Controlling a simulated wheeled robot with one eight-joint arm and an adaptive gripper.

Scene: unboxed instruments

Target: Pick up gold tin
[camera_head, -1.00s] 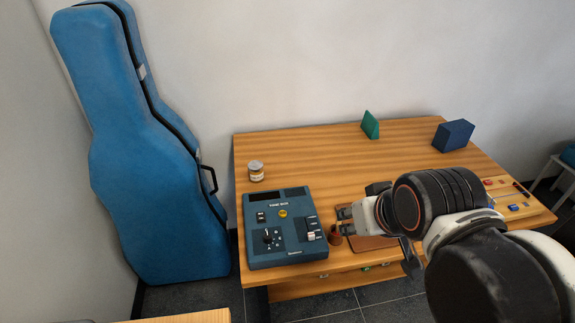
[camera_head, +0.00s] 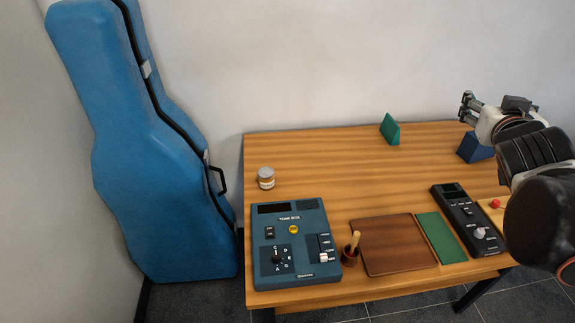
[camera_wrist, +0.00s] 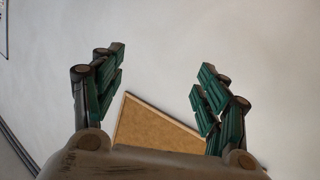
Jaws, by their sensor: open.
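A small round tin (camera_head: 266,178) with a greyish lid and a pale, gold-toned band stands upright on the left part of the wooden table, behind a blue tone box (camera_head: 263,243). It is the only tin I see, and its gold colour is faint. My gripper (camera_head: 466,107) is at the right, raised above the table's back right, far from the tin. In the wrist view my gripper's green-padded fingers (camera_wrist: 160,82) are wide apart with nothing between them. The tin does not show in that view.
A green wedge (camera_head: 390,129) and a blue block (camera_head: 474,148) stand at the back. A brown board (camera_head: 395,245), green panel (camera_head: 441,238) and black device (camera_head: 466,220) lie in front. The table's middle is clear. A tall blue case (camera_head: 150,150) stands left.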

